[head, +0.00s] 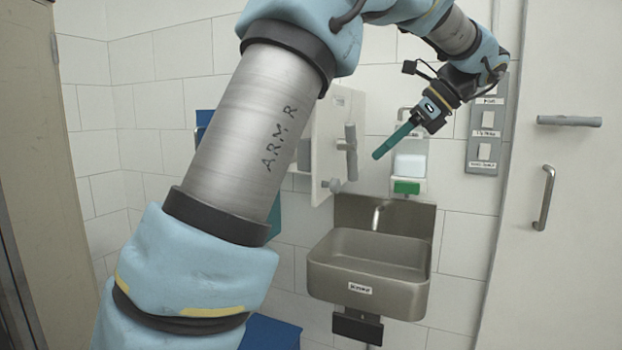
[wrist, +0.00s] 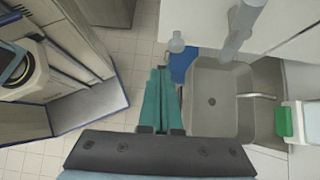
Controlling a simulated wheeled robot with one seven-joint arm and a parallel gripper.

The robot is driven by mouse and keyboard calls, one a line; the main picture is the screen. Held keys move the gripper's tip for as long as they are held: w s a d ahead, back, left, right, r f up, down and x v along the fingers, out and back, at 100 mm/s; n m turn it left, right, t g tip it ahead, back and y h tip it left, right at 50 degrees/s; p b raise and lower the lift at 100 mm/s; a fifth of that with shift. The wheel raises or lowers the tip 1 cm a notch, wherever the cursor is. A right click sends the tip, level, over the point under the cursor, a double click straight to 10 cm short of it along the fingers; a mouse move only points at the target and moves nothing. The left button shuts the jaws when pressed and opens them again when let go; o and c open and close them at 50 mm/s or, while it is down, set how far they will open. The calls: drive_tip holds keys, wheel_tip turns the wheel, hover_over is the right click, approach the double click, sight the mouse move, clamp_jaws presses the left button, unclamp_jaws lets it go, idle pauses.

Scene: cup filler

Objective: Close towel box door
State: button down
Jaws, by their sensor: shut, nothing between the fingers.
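The towel box door (head: 326,130) is a pale panel on the tiled wall above and left of the sink, and it appears to stand open. It carries a grey bar handle (head: 351,152) and a small round knob (head: 333,185). My arm hides part of the area left of it. In the wrist view the bar handle (wrist: 240,32) and the knob (wrist: 177,45) show at the top. My gripper (head: 378,154) has teal fingers, shut and empty, to the right of the handle in the head picture. In the wrist view the fingers (wrist: 160,72) point toward the floor.
A steel sink (head: 370,275) is on the wall below. A white dispenser with a green base (head: 407,187) hangs right of the door, and a switch panel (head: 487,130) beyond it. A blue bin (wrist: 184,62) stands low beside the sink. Tiled floor (wrist: 120,125) is clear at centre left.

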drive_tip(key=p, duration=0.3)
approach(317, 188)
drive_tip(key=x, duration=0.5)
drive_tip(key=shift+s+d+f, duration=0.15)
drive_tip(key=shift+d+f, duration=0.1)
drive_tip(key=shift+f, duration=0.15)
drive_tip(key=shift+w+a+f, duration=0.1)
drive_tip(key=shift+w+a, duration=0.2)
drive_tip(key=shift+a, duration=0.15)
drive_tip(key=shift+a, duration=0.15)
